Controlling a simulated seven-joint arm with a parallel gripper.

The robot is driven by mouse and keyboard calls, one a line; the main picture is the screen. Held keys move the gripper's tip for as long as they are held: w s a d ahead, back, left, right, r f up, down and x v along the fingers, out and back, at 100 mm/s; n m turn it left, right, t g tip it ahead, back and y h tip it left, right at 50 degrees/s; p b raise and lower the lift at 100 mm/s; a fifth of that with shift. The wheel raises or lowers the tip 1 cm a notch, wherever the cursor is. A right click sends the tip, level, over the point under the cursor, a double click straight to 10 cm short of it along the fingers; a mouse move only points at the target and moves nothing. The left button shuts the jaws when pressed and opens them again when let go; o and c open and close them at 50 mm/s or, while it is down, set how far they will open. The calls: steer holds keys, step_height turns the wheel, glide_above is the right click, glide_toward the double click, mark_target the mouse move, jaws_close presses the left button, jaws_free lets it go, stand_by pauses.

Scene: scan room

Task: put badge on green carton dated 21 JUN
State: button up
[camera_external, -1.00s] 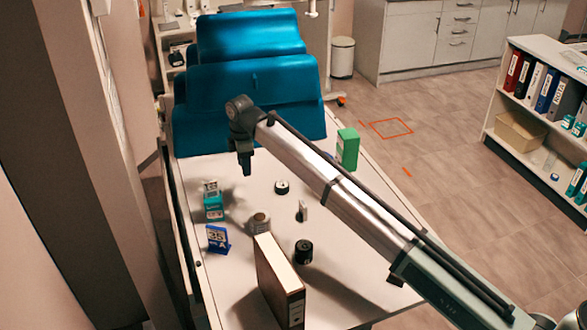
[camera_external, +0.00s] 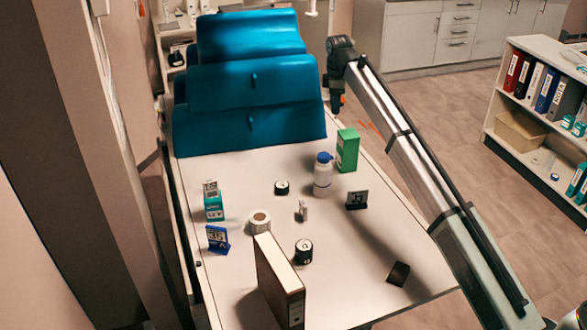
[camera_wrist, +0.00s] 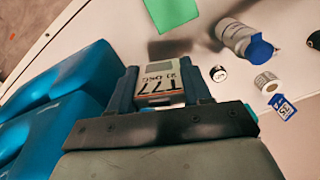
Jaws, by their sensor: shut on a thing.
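My gripper (camera_external: 337,108) is raised at the back right edge of the white table, beyond the green carton. In the wrist view my gripper (camera_wrist: 160,76) is shut on a small pale piece (camera_wrist: 162,88) with large dark characters, apparently the badge; its small print is not clearly readable. The tall green carton (camera_external: 347,150) stands at the table's right edge; its top shows in the wrist view (camera_wrist: 172,12), apart from the held piece. A smaller teal-green carton (camera_external: 214,207) with a white label stands at the left. I cannot read a date on either carton.
A white bottle with a blue cap (camera_external: 323,178) stands close left of the tall green carton. A black sign (camera_external: 356,200), a white roll (camera_external: 259,223), a blue sign (camera_external: 217,239) and a binder (camera_external: 280,280) stand nearby. Blue cushions (camera_external: 248,95) border the back.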

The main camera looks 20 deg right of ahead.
mark_target(349, 133)
steer(key=s+d+r+n, duration=0.3)
steer(key=s+d+n, duration=0.1)
steer(key=shift+s+f, duration=0.15)
steer(key=shift+f, duration=4.75)
steer(key=shift+f, duration=0.1)
steer(key=o, duration=1)
steer(key=shift+o, duration=0.2)
step_height(349, 133, up, 12)
